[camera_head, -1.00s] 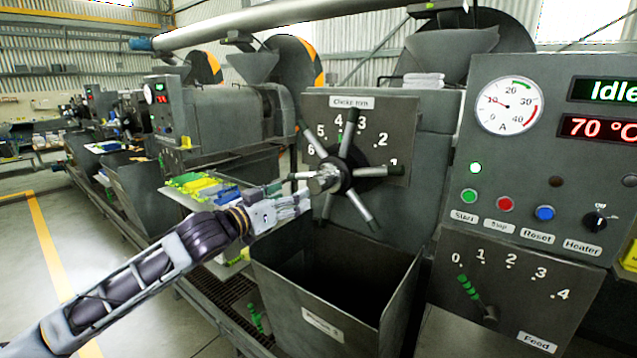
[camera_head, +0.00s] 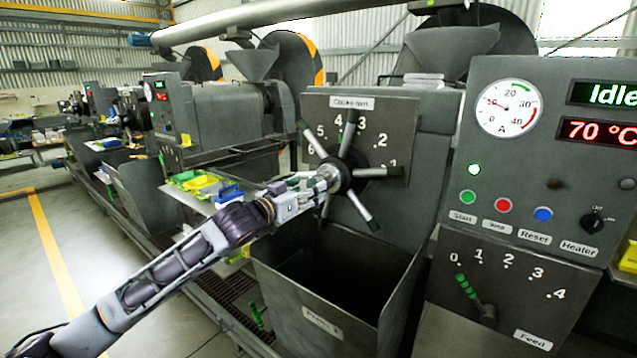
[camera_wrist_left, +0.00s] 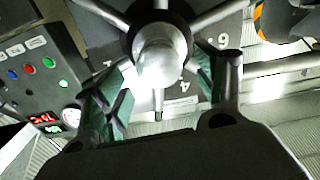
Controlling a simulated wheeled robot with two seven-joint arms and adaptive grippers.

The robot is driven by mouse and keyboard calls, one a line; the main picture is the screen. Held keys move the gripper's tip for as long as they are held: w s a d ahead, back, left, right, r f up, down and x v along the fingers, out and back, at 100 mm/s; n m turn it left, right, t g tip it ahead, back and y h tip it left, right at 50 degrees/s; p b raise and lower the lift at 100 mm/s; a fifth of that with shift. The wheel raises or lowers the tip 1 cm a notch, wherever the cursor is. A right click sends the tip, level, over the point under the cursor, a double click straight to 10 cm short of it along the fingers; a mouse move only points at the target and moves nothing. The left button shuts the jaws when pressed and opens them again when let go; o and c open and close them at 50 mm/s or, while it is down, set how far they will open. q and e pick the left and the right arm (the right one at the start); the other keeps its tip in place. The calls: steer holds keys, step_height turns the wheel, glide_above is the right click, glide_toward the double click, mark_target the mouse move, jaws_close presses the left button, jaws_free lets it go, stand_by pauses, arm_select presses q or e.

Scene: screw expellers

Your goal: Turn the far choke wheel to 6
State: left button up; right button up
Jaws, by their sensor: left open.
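A spoked choke wheel (camera_head: 342,172) with a bright metal hub stands on a grey plate of the nearest machine, with numbers 1 to 6 around it. One spoke points up between 3 and 4. My left gripper (camera_head: 312,184) is at the hub, coming from the left. In the left wrist view its green-padded fingers (camera_wrist_left: 158,82) are apart on either side of the hub (camera_wrist_left: 160,62), and contact cannot be told. The wheel's left spokes are partly hidden behind the gripper. Small spoked wheels on machines farther back are too small to read. My right gripper is out of view.
An open grey bin (camera_head: 322,327) stands below the wheel. To the right are the control panel (camera_head: 535,155) reading Idle and 70 °C, and a feed lever (camera_head: 470,292). A tray of yellow and blue items (camera_head: 205,187) lies behind my left arm.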

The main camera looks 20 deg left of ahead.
mark_target(331, 178)
arm_select(q)
steer(key=p+x, duration=0.1)
steer(key=x, duration=0.3)
steer(key=shift+w+r, duration=0.1)
steer(key=shift+w, duration=0.1)
steer(key=shift+w+d, duration=0.2)
steer(key=shift+w, duration=0.15)
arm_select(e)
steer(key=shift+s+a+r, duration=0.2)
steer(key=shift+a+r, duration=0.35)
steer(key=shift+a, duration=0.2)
arm_select(q)
steer(key=c, duration=1.5)
steer(key=shift+o, duration=0.2)
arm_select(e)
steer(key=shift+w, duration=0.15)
